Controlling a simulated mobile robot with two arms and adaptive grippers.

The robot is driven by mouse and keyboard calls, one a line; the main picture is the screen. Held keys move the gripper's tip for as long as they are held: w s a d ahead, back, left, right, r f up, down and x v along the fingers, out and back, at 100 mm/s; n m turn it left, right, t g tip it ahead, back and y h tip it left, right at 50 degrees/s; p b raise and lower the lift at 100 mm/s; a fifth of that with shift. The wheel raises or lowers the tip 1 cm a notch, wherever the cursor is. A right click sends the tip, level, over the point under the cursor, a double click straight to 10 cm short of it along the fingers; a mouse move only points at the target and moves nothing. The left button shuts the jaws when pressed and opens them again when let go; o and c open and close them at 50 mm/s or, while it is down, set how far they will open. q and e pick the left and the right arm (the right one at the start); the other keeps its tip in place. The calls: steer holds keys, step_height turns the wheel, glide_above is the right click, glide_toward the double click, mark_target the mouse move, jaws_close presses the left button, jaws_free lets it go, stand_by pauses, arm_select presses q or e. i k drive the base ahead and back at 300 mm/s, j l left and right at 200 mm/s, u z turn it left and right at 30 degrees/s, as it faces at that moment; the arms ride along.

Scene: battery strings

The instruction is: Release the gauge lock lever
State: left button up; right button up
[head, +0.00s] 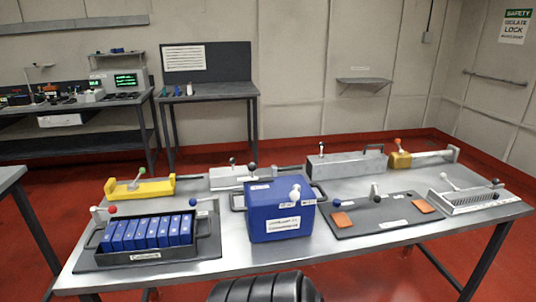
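No label reading "gauge" is legible, so I cannot tell which lever is the gauge lock lever. A yellow fixture (140,189) at the left of the metal table (310,254) has a lever with a green knob (142,170). At the back right, a yellow block on a grey rail (400,160) has a lever with a red-orange knob (397,141). A slotted grey tray (468,199) at the right has a light lever (447,181) and a dark knob (494,182). Neither of my grippers is in view.
A black crate of blue cells (152,256) stands front left. A blue lidded box (280,224) stands at the centre. A dark mat (385,222) with orange pads lies to its right. Grey boxes (345,165) stand behind. Workbenches line the back wall.

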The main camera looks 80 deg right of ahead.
mark_target(442, 175)
steer(key=k+j+z, duration=0.15)
steer(key=z, duration=3.8)
steer(key=i+l+z, duration=0.3)
steer(key=l, duration=0.3)
steer(key=i, duration=0.1)
